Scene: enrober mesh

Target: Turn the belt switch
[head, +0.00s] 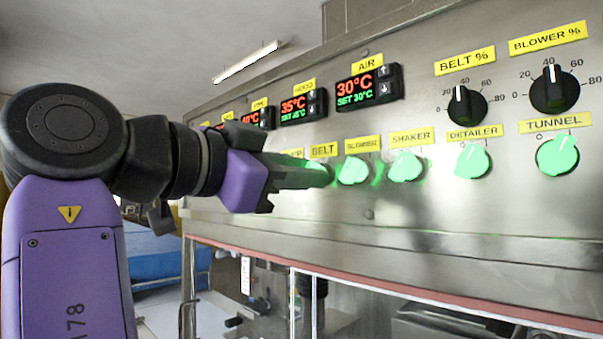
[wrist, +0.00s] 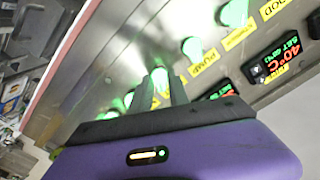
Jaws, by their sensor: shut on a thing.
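The belt switch is a glowing green knob under the yellow BELT label (head: 323,149) on the steel panel. In the head view my gripper (head: 322,176) reaches it from the left and its fingers hide most of the knob. In the wrist view the belt switch (wrist: 159,76) shows bright green between the fingertips of my gripper (wrist: 160,86). The fingers are shut on it. The direction its pointer faces cannot be made out.
The lit blower switch (head: 353,170) sits close to the right of my fingertips, then the shaker switch (head: 405,166). The pump switch (wrist: 192,48) is a near neighbour on the other side. Temperature displays (head: 368,88) lie above. Open space is in front of the panel.

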